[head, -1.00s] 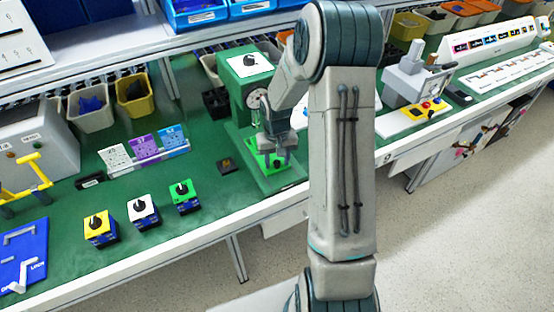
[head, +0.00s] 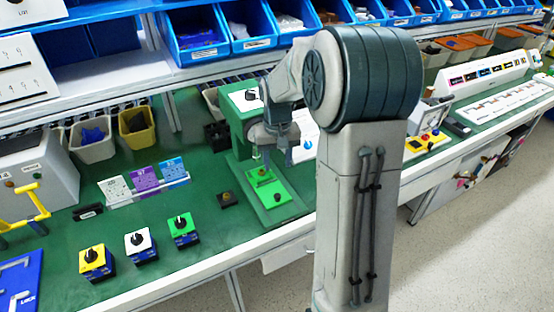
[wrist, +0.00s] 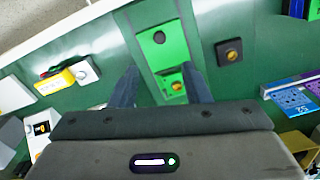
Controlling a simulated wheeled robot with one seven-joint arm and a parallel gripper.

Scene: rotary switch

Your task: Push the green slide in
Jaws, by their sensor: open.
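The bright green slide (head: 282,191) lies flat on the base of the green press-like station, its long side pointing into the station. It carries a round dark knob near its front end. A smaller green part with an orange-brown knob (head: 263,171) sits at its inner end. In the wrist view the slide (wrist: 172,52) shows beyond the fingertips, with the smaller part (wrist: 176,87) close by the right finger. My gripper (wrist: 160,72) is open and empty, above the station base. In the head view my gripper (head: 282,152) hangs over the inner end, partly hiding the station.
The green station column (head: 236,128) stands just left of my gripper. A small black box with an orange button (head: 228,199) is left of the base. Yellow, white and green rotary switches (head: 183,229) stand further left. The bench front is clear near the slide.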

